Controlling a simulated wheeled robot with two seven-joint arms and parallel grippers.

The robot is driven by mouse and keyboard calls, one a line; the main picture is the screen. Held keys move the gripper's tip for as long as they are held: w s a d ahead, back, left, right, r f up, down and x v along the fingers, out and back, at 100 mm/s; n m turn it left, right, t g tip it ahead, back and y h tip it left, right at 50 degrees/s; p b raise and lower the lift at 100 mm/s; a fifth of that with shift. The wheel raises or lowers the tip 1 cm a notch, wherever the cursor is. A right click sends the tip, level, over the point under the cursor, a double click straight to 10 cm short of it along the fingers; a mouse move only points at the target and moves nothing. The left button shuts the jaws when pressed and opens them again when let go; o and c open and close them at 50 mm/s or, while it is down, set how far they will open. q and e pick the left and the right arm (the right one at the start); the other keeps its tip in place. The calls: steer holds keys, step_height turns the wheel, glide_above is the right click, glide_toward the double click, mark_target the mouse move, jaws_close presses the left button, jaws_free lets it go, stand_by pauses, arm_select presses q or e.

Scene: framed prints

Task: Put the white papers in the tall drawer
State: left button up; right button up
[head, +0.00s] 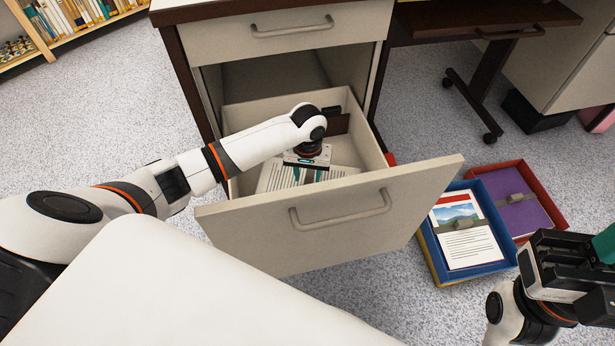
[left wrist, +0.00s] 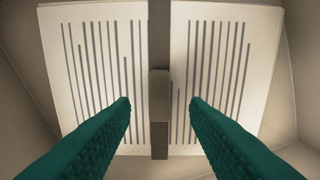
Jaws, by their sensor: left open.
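The white papers (head: 280,176) with printed lines lie flat inside the open tall drawer (head: 330,215). In the left wrist view the papers (left wrist: 95,85) fill the middle, with a grey-brown band and a raised block (left wrist: 159,100) across them. My left gripper (head: 308,170) reaches down into the drawer over the papers. Its two green fingers (left wrist: 159,112) are open, one on each side of the block, with nothing held between them. My right gripper (head: 596,262) is at the lower right, partly cut off by the frame edge; its fingertips are not clear.
A blue tray (head: 432,252) on the floor holds a page with a landscape picture (head: 456,222). A red tray (head: 545,201) beside it holds a purple folder (head: 514,205). A closed upper drawer (head: 290,32) is above. A white surface (head: 170,290) is in front.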

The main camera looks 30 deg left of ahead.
arm_select(q)
step_height(320, 180, up, 7)
steer(key=p, duration=0.3)
steer(key=shift+r, duration=0.15)
